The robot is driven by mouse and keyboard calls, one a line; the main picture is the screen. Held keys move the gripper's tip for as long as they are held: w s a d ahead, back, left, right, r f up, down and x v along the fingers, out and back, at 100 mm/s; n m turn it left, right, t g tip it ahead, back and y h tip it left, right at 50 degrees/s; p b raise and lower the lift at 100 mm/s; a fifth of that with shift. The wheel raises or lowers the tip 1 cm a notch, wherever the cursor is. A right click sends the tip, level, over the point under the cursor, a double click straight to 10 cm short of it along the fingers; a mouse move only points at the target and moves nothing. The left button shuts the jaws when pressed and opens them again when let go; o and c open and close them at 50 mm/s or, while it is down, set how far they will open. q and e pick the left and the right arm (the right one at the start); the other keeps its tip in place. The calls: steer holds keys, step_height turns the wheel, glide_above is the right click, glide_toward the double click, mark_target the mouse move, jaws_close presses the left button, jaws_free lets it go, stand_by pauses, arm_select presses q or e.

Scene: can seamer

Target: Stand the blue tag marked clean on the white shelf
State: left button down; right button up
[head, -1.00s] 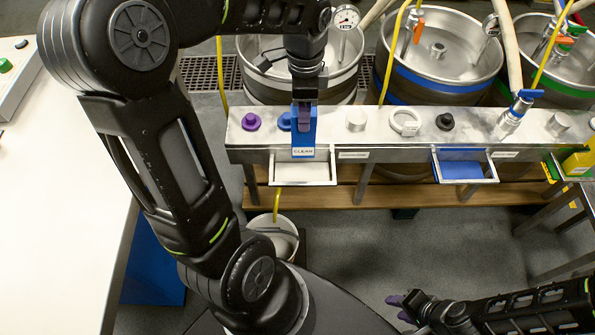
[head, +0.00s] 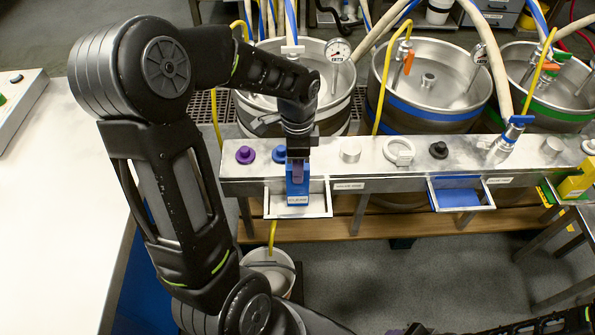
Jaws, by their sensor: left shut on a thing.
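The blue tag (head: 297,187) with a white CLEAN label at its lower end is upright in my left gripper (head: 298,168), which is shut on its upper part. The tag is over the white shelf (head: 316,211), a small metal-framed tray on the front of the steel bench. Its lower end is at the shelf's surface in the picture; I cannot tell whether it touches. Only a bit of my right gripper (head: 408,330) shows at the bottom edge, and its fingers are mostly cut off.
A blue shelf (head: 458,197) sits further right on the steel bench (head: 350,172). Purple (head: 245,155) and blue (head: 278,155) knobs stand left of my gripper, a grey one (head: 350,150) right. Large steel kegs (head: 430,95) stand behind. A white counter (head: 60,210) is at left.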

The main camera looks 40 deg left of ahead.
arm_select(q)
steer(key=shift+f, duration=1.4)
steer(key=shift+f, duration=0.15)
steer(key=c, duration=0.9)
jaws_free()
steer(key=shift+r, duration=0.5)
step_height(320, 180, up, 12)
steer(key=shift+f+p, duration=0.2)
steer(key=shift+p, duration=0.55)
